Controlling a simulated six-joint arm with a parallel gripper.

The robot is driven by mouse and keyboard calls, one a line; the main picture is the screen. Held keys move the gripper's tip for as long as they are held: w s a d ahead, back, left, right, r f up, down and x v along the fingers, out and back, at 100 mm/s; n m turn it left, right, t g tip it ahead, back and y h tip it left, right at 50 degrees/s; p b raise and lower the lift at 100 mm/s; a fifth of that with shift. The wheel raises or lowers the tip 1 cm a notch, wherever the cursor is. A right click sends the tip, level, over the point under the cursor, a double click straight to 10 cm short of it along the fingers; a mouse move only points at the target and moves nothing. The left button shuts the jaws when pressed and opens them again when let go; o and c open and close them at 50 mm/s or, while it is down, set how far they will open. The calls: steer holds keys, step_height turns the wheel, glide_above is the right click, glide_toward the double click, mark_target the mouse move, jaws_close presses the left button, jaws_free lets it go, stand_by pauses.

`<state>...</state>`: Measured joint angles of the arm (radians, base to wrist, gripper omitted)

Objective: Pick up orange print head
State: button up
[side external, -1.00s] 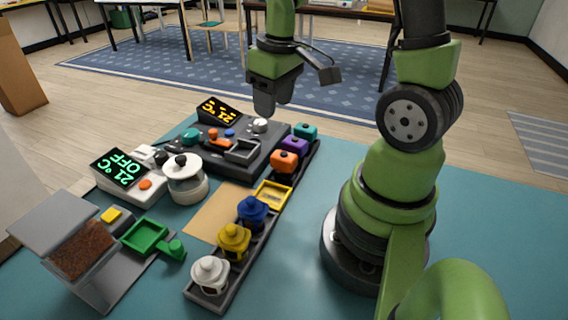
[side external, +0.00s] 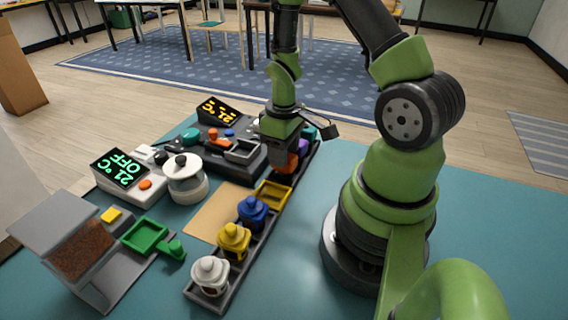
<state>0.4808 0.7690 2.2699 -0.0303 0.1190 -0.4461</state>
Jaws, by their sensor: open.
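The orange print head (side external: 287,163) stands in the long dark rack (side external: 267,222), towards its far end. It is partly hidden by my gripper. My gripper (side external: 279,158) points down and is right over or around the orange print head; whether the fingers touch it cannot be told from this side. The purple print head (side external: 303,146) is just behind it, mostly covered by my gripper. The teal print head (side external: 308,132) is at the rack's far end, partly covered too.
A yellow tray (side external: 272,194) sits in the rack in front of the orange head. Blue (side external: 252,212), yellow (side external: 234,241) and white (side external: 210,275) heads fill the near end. A dark station with an amber display (side external: 219,112) stands left of my gripper.

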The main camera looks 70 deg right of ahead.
steer(key=shift+f, duration=1.25)
steer(key=shift+c, duration=0.5)
steer(key=c, duration=0.5)
steer(key=shift+c, duration=0.2)
